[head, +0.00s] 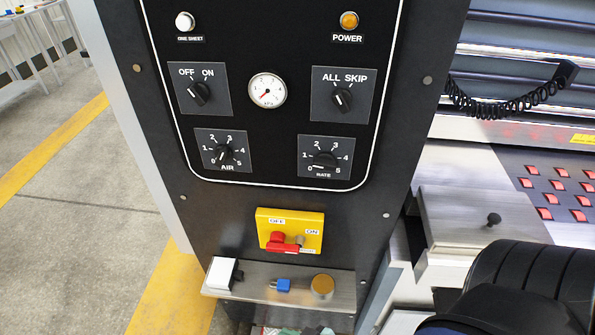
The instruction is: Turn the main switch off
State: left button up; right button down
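The main switch is a yellow box (290,219) low on the black control panel, with an OFF label at its top and an ON label at its right. Its red handle (284,246) lies roughly level across the lower part of the box, its narrow end pointing right, on the ON label's side. A small grey-brown round part (300,240) sits beside the handle; I cannot tell what it is. Neither of my grippers shows. A dark rounded part of my own arm fills the bottom right corner, with no fingers visible.
A metal shelf (255,290) juts out just below the switch. It carries a white block (221,273), a small blue item (284,286) and an orange-brown round item (322,285). Dials and a gauge (267,90) are above. Machine parts with red buttons stand right; open floor lies left.

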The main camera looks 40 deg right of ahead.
aim_at(276, 244)
jog(key=l+z, duration=0.1)
jog(key=z, duration=0.95)
jog(key=j+z, duration=0.25)
jog(key=z, duration=0.15)
jog(key=j+z, duration=0.4)
jog(key=k+j+z, duration=0.1)
jog(key=j+z, duration=0.15)
jog(key=j, duration=1)
jog(key=k+j, duration=0.15)
jog(key=j, duration=0.3)
